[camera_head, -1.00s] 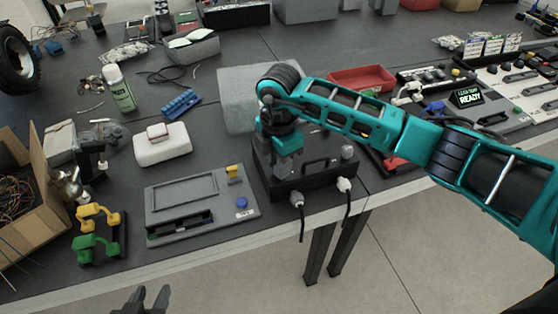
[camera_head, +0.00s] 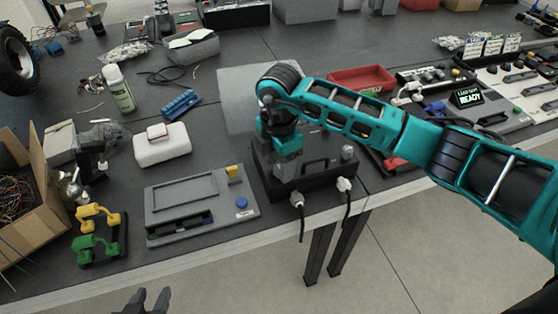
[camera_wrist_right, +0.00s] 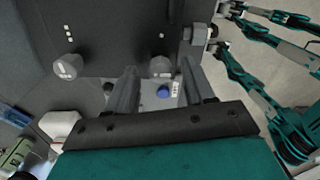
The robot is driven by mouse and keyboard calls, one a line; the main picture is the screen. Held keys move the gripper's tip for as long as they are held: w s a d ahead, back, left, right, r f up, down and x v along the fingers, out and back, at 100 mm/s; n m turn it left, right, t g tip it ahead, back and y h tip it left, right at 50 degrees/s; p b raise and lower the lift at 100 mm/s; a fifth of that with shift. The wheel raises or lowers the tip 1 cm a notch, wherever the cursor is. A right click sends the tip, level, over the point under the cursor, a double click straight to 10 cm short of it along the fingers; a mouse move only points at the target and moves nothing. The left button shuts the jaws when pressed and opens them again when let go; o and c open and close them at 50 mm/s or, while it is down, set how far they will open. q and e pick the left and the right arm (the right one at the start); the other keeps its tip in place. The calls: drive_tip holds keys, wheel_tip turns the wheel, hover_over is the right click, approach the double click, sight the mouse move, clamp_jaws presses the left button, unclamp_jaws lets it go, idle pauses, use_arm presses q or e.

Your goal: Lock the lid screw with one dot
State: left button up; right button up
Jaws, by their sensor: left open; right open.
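The black chassis box (camera_head: 322,178) with a lid handle sits at the table's front edge. Its dark lid surface (camera_wrist_right: 115,30) fills the upper part of the right wrist view. One grey round screw (camera_wrist_right: 160,67) shows between the fingers, and another grey screw (camera_wrist_right: 66,66) with white marks lies to the left. My left gripper (camera_head: 148,298) is open and empty at the bottom edge.
A grey panel fixture (camera_head: 215,207) with a blue button lies left of the box. A red tray (camera_head: 362,78) stands behind my right arm. A cardboard box (camera_head: 42,205) is at the far left.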

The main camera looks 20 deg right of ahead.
sight(278, 167)
wheel_tip(278, 167, up, 13)
idle(0.5)
drive_tip(key=shift+a+f, duration=0.1)
